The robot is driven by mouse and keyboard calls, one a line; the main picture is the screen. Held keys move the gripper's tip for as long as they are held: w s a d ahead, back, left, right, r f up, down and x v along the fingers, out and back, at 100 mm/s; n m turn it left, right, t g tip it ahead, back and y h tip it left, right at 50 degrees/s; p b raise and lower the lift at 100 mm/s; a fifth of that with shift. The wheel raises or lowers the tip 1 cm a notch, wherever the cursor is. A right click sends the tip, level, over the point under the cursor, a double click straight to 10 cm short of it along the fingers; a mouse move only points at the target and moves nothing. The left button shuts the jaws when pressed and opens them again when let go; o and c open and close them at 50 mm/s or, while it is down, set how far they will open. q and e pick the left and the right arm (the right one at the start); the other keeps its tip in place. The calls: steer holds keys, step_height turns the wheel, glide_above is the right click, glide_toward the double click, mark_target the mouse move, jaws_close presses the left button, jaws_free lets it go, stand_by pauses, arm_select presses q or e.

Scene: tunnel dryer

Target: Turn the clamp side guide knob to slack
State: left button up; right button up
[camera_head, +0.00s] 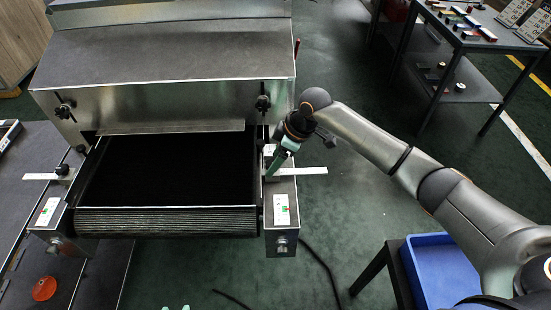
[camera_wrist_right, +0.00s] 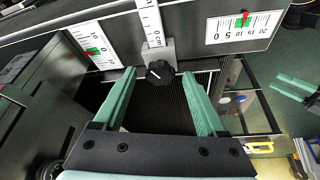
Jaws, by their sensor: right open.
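The clamp side guide knob is a black lobed knob (camera_wrist_right: 160,72) with a white line on its face, on a grey block at the end of a white scale strip (camera_wrist_right: 150,22). In the right wrist view it lies between the tips of my right gripper (camera_wrist_right: 159,78), whose green fingers are open with gaps on both sides. In the head view my right gripper (camera_head: 272,173) is at the conveyor's right side, by the scale strip (camera_head: 308,171), and hides the knob there. My left gripper's parted green tips (camera_head: 175,308) show at the bottom edge and in the right wrist view (camera_wrist_right: 294,86).
The dryer hood (camera_head: 170,55) stands behind the black conveyor belt (camera_head: 170,170). Another knob (camera_head: 62,170) is on the left guide, and hood knobs (camera_head: 263,103) sit above. A blue bin (camera_head: 440,268) and a cluttered table (camera_head: 480,35) are at right.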

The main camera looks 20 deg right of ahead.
jaws_close()
stand_by(0.7)
